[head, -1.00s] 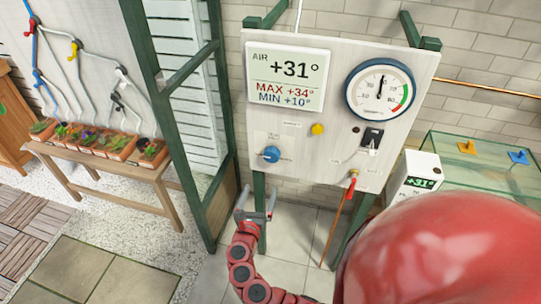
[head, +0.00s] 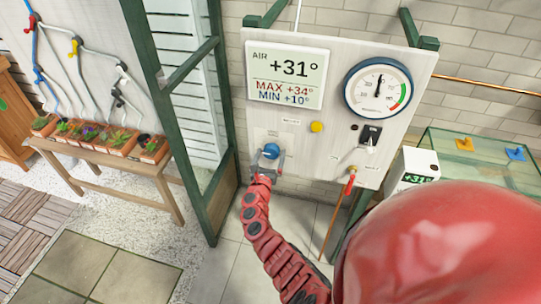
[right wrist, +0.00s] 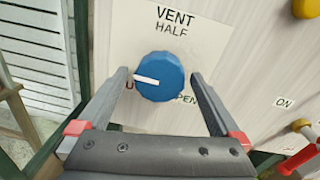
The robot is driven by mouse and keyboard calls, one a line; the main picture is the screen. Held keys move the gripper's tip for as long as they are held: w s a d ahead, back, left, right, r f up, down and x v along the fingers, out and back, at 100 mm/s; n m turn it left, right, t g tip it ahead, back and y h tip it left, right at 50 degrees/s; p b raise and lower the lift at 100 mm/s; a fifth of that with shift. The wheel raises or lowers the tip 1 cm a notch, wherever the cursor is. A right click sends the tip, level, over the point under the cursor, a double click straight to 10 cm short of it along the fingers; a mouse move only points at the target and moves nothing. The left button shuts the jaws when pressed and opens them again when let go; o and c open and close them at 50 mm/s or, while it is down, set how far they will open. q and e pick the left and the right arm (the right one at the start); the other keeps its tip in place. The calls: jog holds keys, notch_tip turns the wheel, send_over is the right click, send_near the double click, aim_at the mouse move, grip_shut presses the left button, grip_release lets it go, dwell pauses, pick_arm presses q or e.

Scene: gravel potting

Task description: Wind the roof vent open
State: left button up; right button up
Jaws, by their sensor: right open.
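The blue vent knob (head: 271,150) sits low on the left of the pale control panel. In the right wrist view the blue knob (right wrist: 160,84) has a white pointer aimed left, toward a label partly hidden by a finger. "VENT" and "HALF" are printed above it, and part of "OPEN" shows at lower right. My right gripper (head: 268,160) is open at the knob. In the right wrist view its two fingers (right wrist: 160,78) stand on the left and right sides of the knob, apart from each other; I cannot tell whether they touch it. My left gripper is out of view.
The panel (head: 330,120) also carries a display reading +31°, a round dial (head: 378,88), a yellow button (head: 317,127), a switch (head: 371,136) and a red-handled valve (head: 350,186). A green post stands left. A glass tank (head: 470,160) is at right.

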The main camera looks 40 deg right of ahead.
jog(key=shift+d, duration=0.1)
jog(key=shift+c, duration=0.3)
jog(key=shift+w, duration=0.1)
jog(key=c, duration=1.3)
jog(key=shift+o, duration=0.2)
